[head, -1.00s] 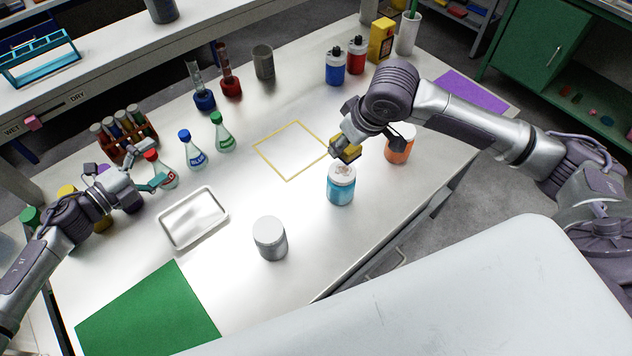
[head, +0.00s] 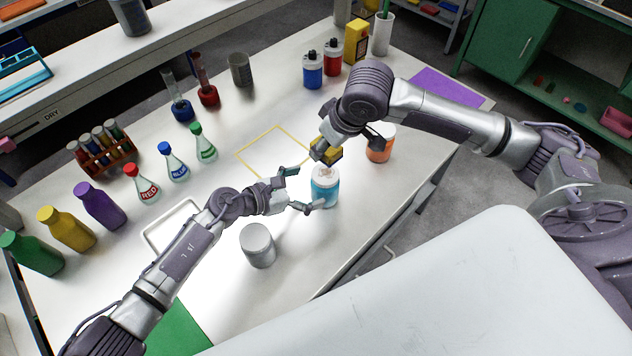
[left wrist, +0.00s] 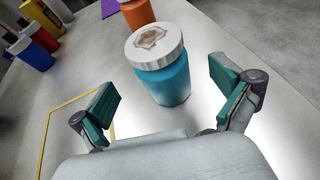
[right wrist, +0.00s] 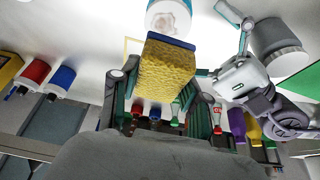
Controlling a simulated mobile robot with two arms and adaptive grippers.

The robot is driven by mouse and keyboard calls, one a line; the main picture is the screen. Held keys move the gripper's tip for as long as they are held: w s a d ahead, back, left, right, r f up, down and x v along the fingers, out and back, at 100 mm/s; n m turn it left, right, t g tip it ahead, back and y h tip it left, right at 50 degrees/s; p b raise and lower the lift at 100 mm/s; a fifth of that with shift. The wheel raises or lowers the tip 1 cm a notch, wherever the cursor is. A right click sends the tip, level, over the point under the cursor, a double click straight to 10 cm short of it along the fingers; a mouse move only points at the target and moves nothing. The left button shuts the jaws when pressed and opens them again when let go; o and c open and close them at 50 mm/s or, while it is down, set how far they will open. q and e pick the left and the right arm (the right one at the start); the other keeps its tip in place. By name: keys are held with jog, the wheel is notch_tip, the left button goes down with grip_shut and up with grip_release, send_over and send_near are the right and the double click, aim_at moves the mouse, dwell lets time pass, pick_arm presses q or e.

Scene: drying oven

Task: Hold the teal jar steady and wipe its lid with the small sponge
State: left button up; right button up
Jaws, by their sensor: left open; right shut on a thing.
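The teal jar (head: 325,188) stands upright on the bench, with a brown smudge on its white lid (left wrist: 155,42). My left gripper (head: 298,190) is open, its fingers pointing at the jar from the left; in the left wrist view the jar stands ahead, between the spread fingers (left wrist: 170,105). My right gripper (head: 318,142) is shut on the small sponge (right wrist: 166,68), yellow with a dark blue backing. It holds the sponge just behind and above the jar; in the head view the sponge (head: 330,155) is partly hidden by the fingers.
A grey jar (head: 257,246) stands in front of my left gripper, and an orange jar (head: 380,145) stands right of the teal one. A white tray (head: 152,238) lies partly behind my left arm. A yellow-outlined square (head: 262,135) is empty. Flasks and bottles stand at the left.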

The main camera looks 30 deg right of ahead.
aim_at(325, 182)
pick_arm(q)
jog(key=shift+x, duration=2.75)
jog(key=c, duration=1.2)
